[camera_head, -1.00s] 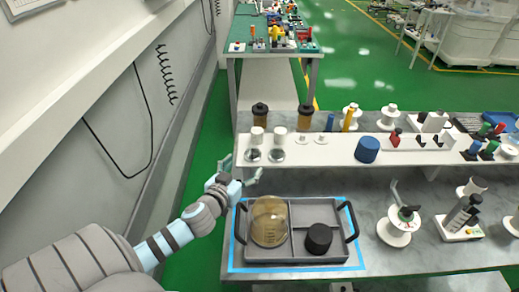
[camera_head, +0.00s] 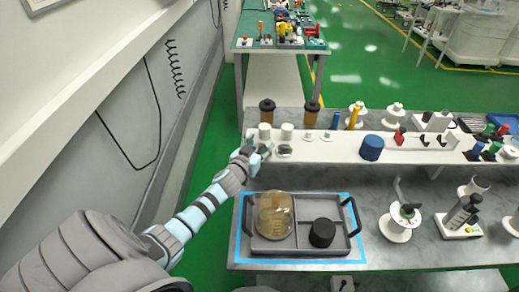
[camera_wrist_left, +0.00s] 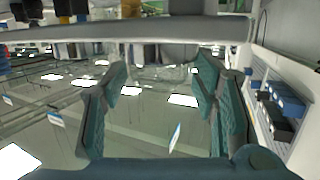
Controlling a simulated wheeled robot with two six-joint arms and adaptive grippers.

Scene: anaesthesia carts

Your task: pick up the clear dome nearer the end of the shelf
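The white shelf (camera_head: 330,148) has its left end beside my left gripper (camera_head: 264,151). Two small clear domes sat side by side near that end; the one nearer the end is now mostly hidden by the gripper in the head view. The other clear dome (camera_head: 284,151) stands just to the right. In the left wrist view, the fingers of my left gripper (camera_wrist_left: 168,88) are apart, with a glassy, see-through shape (camera_wrist_left: 160,73) between and beyond them. I cannot tell whether the fingers touch it. My right gripper is not in view.
White cylinders (camera_head: 287,131) stand just behind the domes. Below, a grey tray (camera_head: 308,200) holds a large amber-tinted clear dish (camera_head: 275,222) and a black cylinder (camera_head: 322,233). A wall runs along the left.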

